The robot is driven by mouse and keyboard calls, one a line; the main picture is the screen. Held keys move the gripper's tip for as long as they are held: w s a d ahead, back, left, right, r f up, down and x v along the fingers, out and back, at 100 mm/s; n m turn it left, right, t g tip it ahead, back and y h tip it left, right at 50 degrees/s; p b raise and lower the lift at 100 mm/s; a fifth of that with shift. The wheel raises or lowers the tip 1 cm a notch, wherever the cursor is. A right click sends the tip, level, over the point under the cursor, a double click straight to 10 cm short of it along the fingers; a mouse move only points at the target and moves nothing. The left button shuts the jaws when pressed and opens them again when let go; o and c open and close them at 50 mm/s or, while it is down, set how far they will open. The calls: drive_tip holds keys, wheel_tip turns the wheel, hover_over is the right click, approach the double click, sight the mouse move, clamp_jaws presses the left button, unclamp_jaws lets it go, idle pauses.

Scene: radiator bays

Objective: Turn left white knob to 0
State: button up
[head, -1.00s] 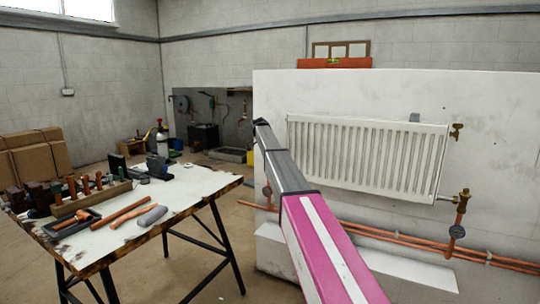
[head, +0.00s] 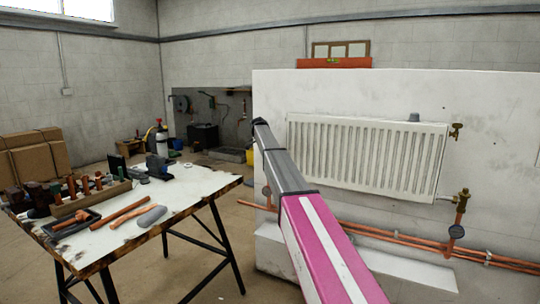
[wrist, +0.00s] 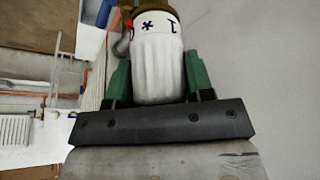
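The white ribbed knob (wrist: 157,68) fills the upper middle of the wrist view. Dark marks show on its upper part: a star symbol and, to its right, a partly visible mark; no 0 can be made out. My gripper (wrist: 158,82) has its green fingers on both sides of the knob and appears closed against it. A brass-coloured part (wrist: 151,6) shows behind the knob at the top edge. In the head view the white radiator (head: 365,158) hangs on a pale wall. My arm covers the area left of it, hiding the knob and gripper there.
Copper pipes (head: 415,245) run low along the pale wall (head: 490,110). A brass valve (head: 462,196) sits at the radiator's lower right. A workbench (head: 190,188) with tools stands at left, with open floor between it and the wall.

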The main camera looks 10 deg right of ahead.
drive_tip(key=o, duration=0.4)
drive_tip(key=shift+o, duration=0.2)
drive_tip(key=v, duration=1)
drive_tip(key=shift+a+r, duration=0.2)
drive_tip(key=shift+r, duration=0.15)
